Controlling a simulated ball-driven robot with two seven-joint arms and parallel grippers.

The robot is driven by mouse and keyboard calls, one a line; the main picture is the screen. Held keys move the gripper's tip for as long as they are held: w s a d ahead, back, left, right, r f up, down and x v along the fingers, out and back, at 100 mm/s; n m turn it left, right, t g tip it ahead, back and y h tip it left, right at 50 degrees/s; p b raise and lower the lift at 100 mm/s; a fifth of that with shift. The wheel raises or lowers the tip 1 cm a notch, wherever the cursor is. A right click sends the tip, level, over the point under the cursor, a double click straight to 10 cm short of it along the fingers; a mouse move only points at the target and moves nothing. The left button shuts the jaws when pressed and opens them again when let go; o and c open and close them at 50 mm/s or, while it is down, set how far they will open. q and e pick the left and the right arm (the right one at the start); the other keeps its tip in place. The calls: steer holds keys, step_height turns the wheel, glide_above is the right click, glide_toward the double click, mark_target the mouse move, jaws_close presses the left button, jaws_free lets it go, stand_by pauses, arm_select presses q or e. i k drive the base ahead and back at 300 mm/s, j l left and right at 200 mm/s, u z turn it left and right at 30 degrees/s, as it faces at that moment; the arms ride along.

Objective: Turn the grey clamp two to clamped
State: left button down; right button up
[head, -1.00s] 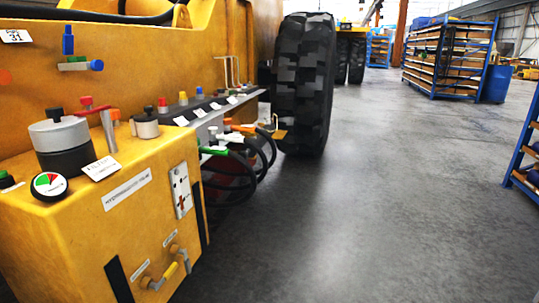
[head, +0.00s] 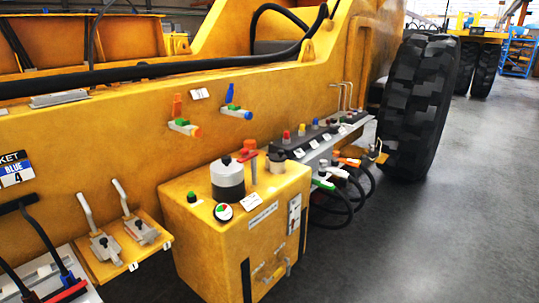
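Two grey toggle clamps with upright pale handles stand side by side on a yellow plate (head: 107,268) at the lower left of the head view. The left clamp (head: 104,246) has its handle raised and leaning left. The right clamp (head: 137,228) also has its handle raised and leaning left. A small white tag is on the plate's front edge below each clamp; the numbers are too small to read, so I cannot tell which is clamp two. Neither of my grippers is in view.
A yellow box (head: 235,235) with a grey-lidded canister (head: 227,178) and gauge (head: 223,211) juts out right of the clamps. Black hoses (head: 335,205) hang beyond it, before a large tyre (head: 417,108). Black bars with blue and red parts (head: 68,290) fill the lower-left corner. Floor is clear at right.

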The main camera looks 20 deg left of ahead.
mark_target(149, 236)
steer(key=u, duration=1.6)
